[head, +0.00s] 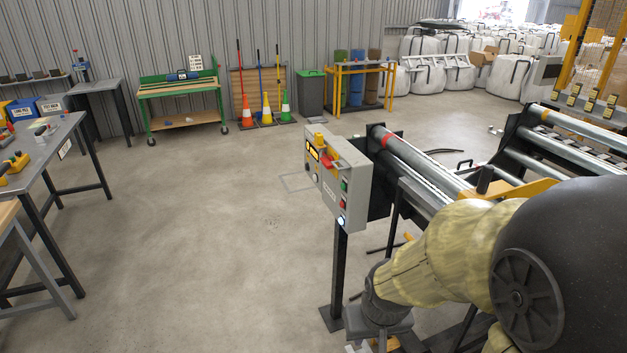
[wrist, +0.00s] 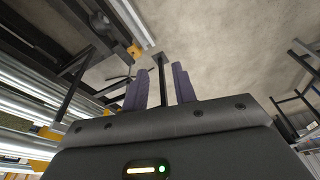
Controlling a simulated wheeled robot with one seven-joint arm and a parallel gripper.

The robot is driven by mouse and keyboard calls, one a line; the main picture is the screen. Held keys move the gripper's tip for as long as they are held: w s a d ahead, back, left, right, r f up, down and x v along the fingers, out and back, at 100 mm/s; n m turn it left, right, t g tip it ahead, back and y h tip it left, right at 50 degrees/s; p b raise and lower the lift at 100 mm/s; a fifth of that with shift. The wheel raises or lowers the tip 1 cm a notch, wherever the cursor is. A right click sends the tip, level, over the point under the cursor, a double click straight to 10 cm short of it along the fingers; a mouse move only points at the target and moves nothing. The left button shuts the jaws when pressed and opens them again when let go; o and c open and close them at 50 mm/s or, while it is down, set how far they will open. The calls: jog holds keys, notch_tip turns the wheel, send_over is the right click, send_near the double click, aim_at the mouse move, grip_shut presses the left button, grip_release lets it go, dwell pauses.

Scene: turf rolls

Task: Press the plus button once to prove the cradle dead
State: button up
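A grey control box (head: 338,185) stands on a dark post at the near end of the cradle (head: 420,165), a frame with long metal rollers. Its narrow side carries a green button, a red button and a lit whitish button (head: 341,221). Its front has a yellow and red fitting (head: 324,157) and small displays. Which button is the plus is too small to tell. My gripper shows in the wrist view (wrist: 160,82) with two purple fingers apart and nothing between them. In the head view it points down, low in front of the box, its fingertips hidden or cut off.
A steel workbench (head: 60,135) with tools is at left. A green bench (head: 180,92), cones, a bin and a yellow rack line the back wall. White bulk bags (head: 440,65) are piled at the back right. The floor between bench and box is clear.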

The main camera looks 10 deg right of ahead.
grip_shut()
dwell(1.5)
